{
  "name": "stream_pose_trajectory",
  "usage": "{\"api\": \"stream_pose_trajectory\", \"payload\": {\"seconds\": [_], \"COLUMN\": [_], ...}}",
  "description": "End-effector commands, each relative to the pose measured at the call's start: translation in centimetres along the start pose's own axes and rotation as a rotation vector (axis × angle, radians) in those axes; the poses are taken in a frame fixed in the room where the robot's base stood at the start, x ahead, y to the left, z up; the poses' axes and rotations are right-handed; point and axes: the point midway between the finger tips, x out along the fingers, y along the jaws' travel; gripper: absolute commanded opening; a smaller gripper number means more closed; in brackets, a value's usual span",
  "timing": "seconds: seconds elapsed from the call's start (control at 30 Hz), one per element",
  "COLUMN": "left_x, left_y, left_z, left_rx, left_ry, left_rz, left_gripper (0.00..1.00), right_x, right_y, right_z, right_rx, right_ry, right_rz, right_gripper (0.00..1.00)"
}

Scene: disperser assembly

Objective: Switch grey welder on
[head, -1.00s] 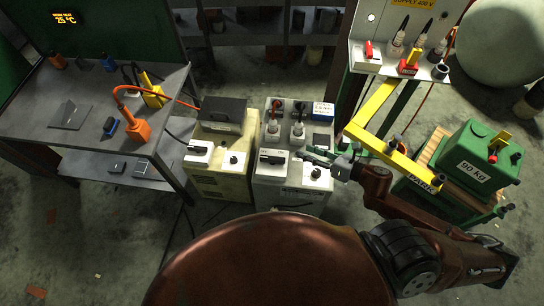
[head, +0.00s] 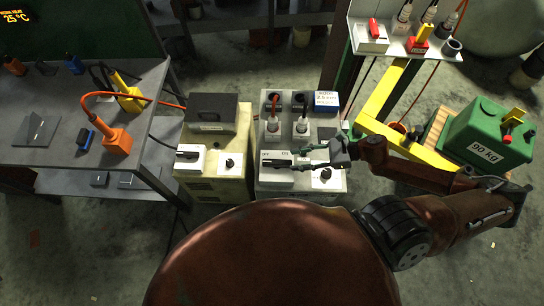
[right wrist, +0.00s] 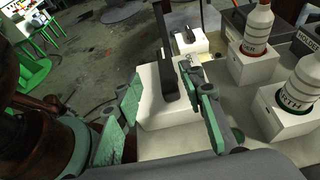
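The grey welder (head: 318,188) stands on the floor at the middle of the head view. On its top front is a white switch box (head: 270,177) with a black lever (head: 277,163) lying sideways and OFF and ON marks. In the right wrist view the lever (right wrist: 166,65) rises over the white switch box (right wrist: 168,107). My right gripper (head: 308,157) comes in from the right at the lever. In the right wrist view its green fingers (right wrist: 160,85) are apart, on either side of the switch box. Contact with the lever cannot be told. My left gripper is out of view.
A yellowish welder (head: 210,155) with its own switch stands close on the left. White bottle-like plugs (head: 302,128) rise behind the grey welder's switch. A workbench (head: 60,140) is at the left; a yellow frame (head: 385,95) and green 90 kg weight (head: 488,135) are at the right.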

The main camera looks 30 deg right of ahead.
Motion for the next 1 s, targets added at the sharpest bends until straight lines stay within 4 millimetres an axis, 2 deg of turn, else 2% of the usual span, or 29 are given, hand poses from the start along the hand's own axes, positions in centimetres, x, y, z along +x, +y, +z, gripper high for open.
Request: {"api": "stream_pose_trajectory", "payload": {"seconds": [0.03, 0.17, 0.27, 0.7, 1.0], "left_x": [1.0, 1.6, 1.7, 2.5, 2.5], "left_y": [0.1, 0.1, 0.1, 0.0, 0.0], "left_z": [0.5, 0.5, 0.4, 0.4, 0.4], "left_rx": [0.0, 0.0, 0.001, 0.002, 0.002], "left_ry": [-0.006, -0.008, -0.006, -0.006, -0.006], "left_rz": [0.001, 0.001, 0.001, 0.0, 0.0], "left_gripper": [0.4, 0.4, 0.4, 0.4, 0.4], "right_x": [0.4, 0.8, 1.5, 7.3, 8.3], "right_y": [0.1, 0.1, 0.1, 0.1, 0.1], "right_z": [-1.1, -1.8, -1.7, -1.7, -1.7], "right_rx": [0.003, 0.005, 0.005, 0.007, 0.007], "right_ry": [0.003, 0.004, 0.002, 0.002, 0.005], "right_rz": [0.002, 0.003, 0.002, -0.002, 0.0], "right_gripper": [0.36, 0.36, 0.36, 0.36, 0.36]}}
